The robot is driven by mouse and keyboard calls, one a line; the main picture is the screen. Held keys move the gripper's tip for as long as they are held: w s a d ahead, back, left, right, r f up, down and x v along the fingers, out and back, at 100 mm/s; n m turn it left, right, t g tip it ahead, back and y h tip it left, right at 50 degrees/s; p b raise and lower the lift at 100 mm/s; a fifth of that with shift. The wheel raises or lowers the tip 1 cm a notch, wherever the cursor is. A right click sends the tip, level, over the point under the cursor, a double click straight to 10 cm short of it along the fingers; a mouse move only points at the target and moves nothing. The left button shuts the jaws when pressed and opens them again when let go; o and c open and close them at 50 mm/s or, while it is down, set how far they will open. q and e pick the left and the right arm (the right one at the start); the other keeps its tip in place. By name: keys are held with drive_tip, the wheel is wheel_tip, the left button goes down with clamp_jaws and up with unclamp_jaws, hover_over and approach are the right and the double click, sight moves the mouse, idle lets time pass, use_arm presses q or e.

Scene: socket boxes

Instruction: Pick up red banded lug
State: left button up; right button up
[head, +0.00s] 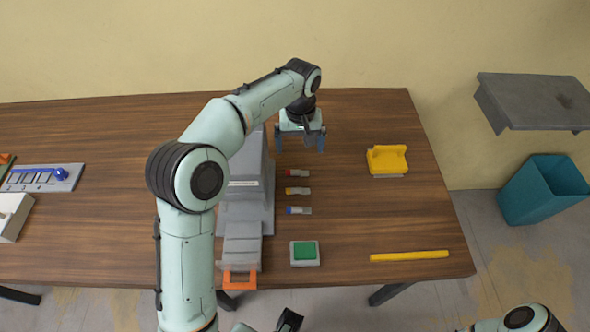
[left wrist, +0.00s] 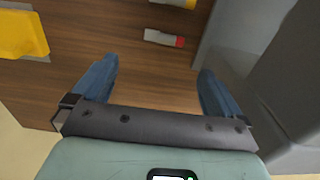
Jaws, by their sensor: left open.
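The red banded lug (head: 297,173) lies on the wooden table, the farthest of three small lugs in a column. It is a small grey piece with a red end. It also shows in the left wrist view (left wrist: 164,38), beyond the fingertips, its red end to the right. My left gripper (head: 301,148) is open and empty above the table, on the wall side of the lug and apart from it. In the left wrist view its two blue fingers (left wrist: 158,72) are spread wide. My right gripper (head: 289,320) shows only in part at the bottom edge.
A yellow-banded lug (head: 297,191) and a blue-banded lug (head: 298,210) lie nearer. A grey machine (head: 246,215) stands close on the left. A green-topped block (head: 305,253), yellow tool (head: 387,160) and yellow bar (head: 410,256) lie around. Table between lugs and yellow tool is clear.

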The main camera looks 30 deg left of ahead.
use_arm(q)
hover_over(297, 169)
drive_tip(key=f, duration=0.4)
drive_tip(key=shift+w+d+f, duration=0.15)
drive_tip(key=shift+d+f, duration=0.05)
drive_tip(key=shift+f, duration=0.2)
drive_tip(key=f+b, duration=0.1)
drive_tip(key=f, duration=0.4)
drive_tip(key=shift+a+f, duration=0.1)
drive_tip(key=shift+a, duration=0.1)
drive_tip(key=c, duration=1.1)
